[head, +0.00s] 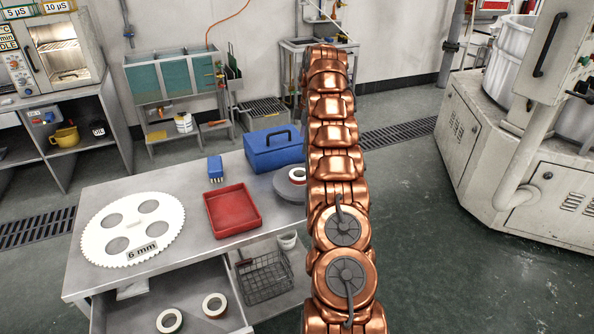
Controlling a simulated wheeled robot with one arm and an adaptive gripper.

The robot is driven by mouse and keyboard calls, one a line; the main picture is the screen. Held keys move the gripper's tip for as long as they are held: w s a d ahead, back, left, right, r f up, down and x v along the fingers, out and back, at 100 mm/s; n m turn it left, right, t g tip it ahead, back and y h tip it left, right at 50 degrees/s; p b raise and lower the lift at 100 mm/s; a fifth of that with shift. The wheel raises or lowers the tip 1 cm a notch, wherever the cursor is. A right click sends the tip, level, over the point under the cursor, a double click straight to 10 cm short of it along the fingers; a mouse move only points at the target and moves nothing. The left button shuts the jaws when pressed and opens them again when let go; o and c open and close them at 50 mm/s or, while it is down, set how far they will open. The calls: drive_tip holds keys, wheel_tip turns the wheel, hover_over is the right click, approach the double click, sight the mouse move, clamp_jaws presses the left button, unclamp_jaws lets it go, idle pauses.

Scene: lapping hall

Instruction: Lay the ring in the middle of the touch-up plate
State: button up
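A small white ring (291,177) with a darker inside shows over a round grey plate (281,188), which looks like the touch-up plate, at the table's right end. My copper arm hides the plate's right part. I cannot tell whether the ring rests flat on the plate or how well centred it is. Two similar rings lie below the tabletop at the front: a left one (161,324) and a right one (206,309), in what looks like an open drawer (190,284). My gripper is not visible; my arm links cover that area.
On the table (183,187) are a white toothed disc (135,213) marked 6 mm, a red tray (246,226), a small blue block (215,166) and a blue box (272,152). A wire basket (264,278) sits below. A large machine (480,150) stands right; floor between is clear.

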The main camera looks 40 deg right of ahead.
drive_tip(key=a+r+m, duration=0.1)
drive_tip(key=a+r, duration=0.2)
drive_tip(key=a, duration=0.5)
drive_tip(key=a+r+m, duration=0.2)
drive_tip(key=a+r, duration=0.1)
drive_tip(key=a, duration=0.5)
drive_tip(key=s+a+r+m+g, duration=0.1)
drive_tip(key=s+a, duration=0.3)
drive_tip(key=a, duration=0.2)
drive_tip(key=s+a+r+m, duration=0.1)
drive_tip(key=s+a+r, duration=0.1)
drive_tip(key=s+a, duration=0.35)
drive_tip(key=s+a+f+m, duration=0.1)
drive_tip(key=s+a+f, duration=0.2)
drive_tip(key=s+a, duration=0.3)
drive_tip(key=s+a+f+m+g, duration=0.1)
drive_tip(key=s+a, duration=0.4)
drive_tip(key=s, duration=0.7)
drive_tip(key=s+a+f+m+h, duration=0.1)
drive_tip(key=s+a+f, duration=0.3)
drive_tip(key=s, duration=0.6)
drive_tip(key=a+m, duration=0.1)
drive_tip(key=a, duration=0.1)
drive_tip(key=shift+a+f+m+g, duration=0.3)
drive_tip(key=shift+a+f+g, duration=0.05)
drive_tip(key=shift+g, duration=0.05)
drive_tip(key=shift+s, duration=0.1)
